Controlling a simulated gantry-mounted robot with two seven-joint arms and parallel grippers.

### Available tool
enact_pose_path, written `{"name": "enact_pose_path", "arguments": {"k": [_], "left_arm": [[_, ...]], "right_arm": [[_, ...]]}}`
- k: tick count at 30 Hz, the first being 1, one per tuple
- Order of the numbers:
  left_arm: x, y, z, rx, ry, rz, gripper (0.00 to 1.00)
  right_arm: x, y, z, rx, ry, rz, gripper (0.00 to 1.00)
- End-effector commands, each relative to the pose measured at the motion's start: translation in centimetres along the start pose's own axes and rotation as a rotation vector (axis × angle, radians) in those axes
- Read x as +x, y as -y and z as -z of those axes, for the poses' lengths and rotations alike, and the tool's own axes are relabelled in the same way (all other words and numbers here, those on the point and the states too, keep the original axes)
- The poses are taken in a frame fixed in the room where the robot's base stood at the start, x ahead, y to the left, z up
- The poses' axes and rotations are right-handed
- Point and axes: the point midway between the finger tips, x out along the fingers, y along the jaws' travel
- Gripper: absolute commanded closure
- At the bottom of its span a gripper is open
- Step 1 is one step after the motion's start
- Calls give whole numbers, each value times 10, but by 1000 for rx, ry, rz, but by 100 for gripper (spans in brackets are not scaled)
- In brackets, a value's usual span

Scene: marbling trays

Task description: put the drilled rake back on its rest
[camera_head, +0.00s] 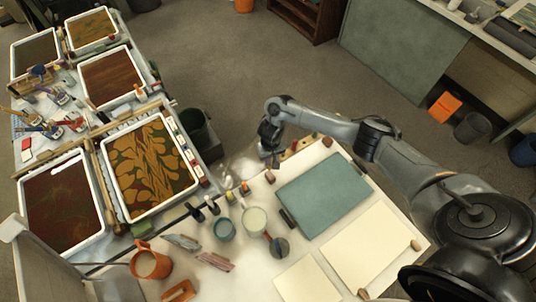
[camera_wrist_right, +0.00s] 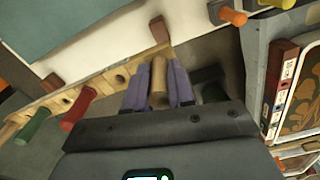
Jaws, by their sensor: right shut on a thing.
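A long pale wooden bar with a row of round holes, which looks like the drilled rake (camera_wrist_right: 112,80), lies along the far edge of the white table (camera_head: 300,253). It also shows in the head view (camera_head: 302,148). A red peg (camera_wrist_right: 78,109) and a green peg (camera_wrist_right: 40,125) stick out from it. My right gripper (camera_wrist_right: 158,85) is shut on a plain wooden peg-like handle (camera_wrist_right: 158,35) at the bar's end. In the head view my right gripper (camera_head: 268,155) is at the bar's left end. Whether the bar touches the table is unclear. My left gripper is not in view.
Small brown blocks, possibly the rest, sit near the table edge, one left (camera_head: 270,176) and one right (camera_head: 327,141). A teal board (camera_head: 323,195) lies close by. Cups, including a white one (camera_head: 255,220), and an orange mug (camera_head: 150,262) stand left. Marbling trays (camera_head: 107,170) are further left.

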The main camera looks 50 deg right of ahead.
Motion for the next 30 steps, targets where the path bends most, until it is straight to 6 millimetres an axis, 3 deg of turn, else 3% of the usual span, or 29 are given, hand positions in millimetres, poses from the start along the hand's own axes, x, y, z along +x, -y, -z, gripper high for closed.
{"name": "enact_pose_path", "arguments": {"k": [19,30], "left_arm": [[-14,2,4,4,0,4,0],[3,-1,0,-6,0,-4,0]], "right_arm": [[-3,0,0,1,0,0,100],[24,0,0,1,0,0,100]]}}
